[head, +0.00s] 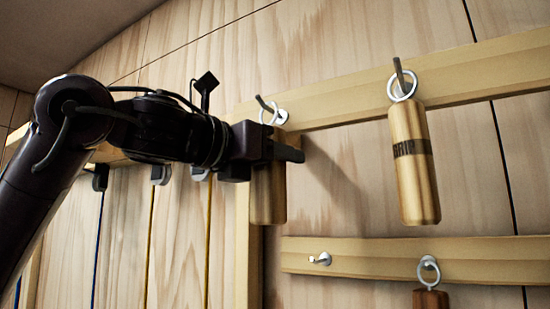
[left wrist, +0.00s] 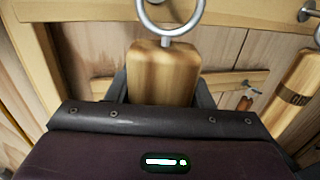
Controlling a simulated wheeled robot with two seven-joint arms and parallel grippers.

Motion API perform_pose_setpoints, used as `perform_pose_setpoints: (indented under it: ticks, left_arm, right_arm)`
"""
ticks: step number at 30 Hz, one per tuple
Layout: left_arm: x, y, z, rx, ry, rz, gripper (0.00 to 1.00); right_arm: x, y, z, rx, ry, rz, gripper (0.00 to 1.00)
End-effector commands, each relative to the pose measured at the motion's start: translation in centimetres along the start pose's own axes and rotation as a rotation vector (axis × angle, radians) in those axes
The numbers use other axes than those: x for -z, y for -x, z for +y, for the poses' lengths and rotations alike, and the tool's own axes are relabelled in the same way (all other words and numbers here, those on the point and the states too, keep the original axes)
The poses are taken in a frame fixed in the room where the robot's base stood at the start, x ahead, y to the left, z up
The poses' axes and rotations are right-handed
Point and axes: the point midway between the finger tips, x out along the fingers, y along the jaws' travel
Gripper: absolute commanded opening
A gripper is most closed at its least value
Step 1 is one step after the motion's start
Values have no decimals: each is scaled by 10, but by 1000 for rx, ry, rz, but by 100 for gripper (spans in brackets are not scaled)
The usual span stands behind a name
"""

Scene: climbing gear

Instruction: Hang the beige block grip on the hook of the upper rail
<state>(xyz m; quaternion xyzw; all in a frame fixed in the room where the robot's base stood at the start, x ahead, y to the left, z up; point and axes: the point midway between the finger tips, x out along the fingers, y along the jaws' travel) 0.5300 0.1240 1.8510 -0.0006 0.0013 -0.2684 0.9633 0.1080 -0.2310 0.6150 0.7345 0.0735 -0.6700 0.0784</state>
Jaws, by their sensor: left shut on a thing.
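The beige block grip (head: 267,200) hangs upright in the jaws of my left gripper (head: 278,152), which is shut on its upper part. In the left wrist view the grip (left wrist: 162,72) sits between the two fingers, with its metal ring (left wrist: 170,18) above it. In the head view the ring overlaps the left hook (head: 263,103) of the upper rail (head: 335,106). I cannot tell whether the ring is around the hook or just in front of it. My right gripper is not in view.
Another beige grip (head: 413,165) hangs by its ring on the upper rail's right hook (head: 399,75). The lower rail (head: 375,258) has an empty hook (head: 320,259) and a brown grip (head: 431,299). Several small items hang at left, behind my arm.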

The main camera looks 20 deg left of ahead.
Motion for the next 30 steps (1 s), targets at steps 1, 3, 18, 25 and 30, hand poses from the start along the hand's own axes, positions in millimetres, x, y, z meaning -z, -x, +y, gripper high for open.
perform_pose_setpoints:
  ticks: [1, 3, 18, 25, 30]
  left_arm:
    - [0, 0, 0, 0, 0, -1, 21]
    - [0, 0, 0, 0, 0, -1, 21]
    - [0, 0, 0, 0, 0, 0, 72]
    - [3, 26, 0, -1, 0, -4, 72]
    - [3, 56, 0, -1, -1, -5, 72]
  right_arm:
    - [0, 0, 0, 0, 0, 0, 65]
    - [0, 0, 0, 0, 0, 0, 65]
    - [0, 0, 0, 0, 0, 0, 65]
    - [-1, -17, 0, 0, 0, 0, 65]
    - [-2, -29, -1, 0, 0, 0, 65]
